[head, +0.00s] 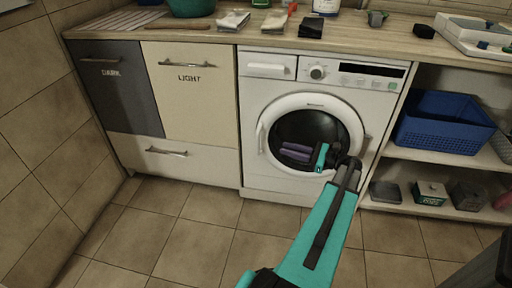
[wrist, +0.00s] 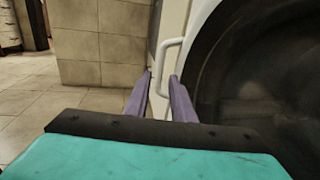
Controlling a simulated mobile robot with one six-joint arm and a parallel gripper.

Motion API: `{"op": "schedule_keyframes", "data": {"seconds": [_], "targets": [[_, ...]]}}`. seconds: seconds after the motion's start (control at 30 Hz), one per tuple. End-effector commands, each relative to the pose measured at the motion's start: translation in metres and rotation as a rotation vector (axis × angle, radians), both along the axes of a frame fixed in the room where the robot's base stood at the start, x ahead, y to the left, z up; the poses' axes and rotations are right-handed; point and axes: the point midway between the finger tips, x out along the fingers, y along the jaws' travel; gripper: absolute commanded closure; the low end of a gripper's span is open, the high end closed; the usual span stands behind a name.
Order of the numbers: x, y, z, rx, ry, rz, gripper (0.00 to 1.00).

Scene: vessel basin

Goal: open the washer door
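The white washer (head: 300,120) stands under the counter with its round door (head: 288,104) shut. The door has a white frame and dark glass. Its white handle (head: 261,138) is on the left edge of the door and shows in the wrist view as a bar handle (wrist: 161,66). My gripper (head: 282,150) is in front of the glass, its purple fingers pointing left towards the handle. In the wrist view my gripper (wrist: 161,74) is open, and the handle appears in the gap between the fingertips. I see no contact; the exact distance is unclear.
Cabinets marked DARK (head: 112,95) and LIGHT (head: 190,90) stand left of the washer. A shelf on the right holds a blue basket (head: 440,122) and small containers. The tiled floor (head: 190,235) in front is clear.

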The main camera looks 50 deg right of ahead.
Motion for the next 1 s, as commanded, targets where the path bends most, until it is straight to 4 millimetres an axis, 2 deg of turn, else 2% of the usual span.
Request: {"op": "schedule_keyframes", "data": {"seconds": [0.37,0.57,0.77,1.0], "targets": [[-0.002,-0.002,0.001,0.003,-0.003,-0.005,0.78],[0.004,0.000,0.000,0.003,-0.002,-0.004,0.78],[0.021,0.008,0.000,0.003,-0.002,-0.002,0.78],[0.051,0.019,-0.001,0.002,-0.002,-0.003,0.78]]}}
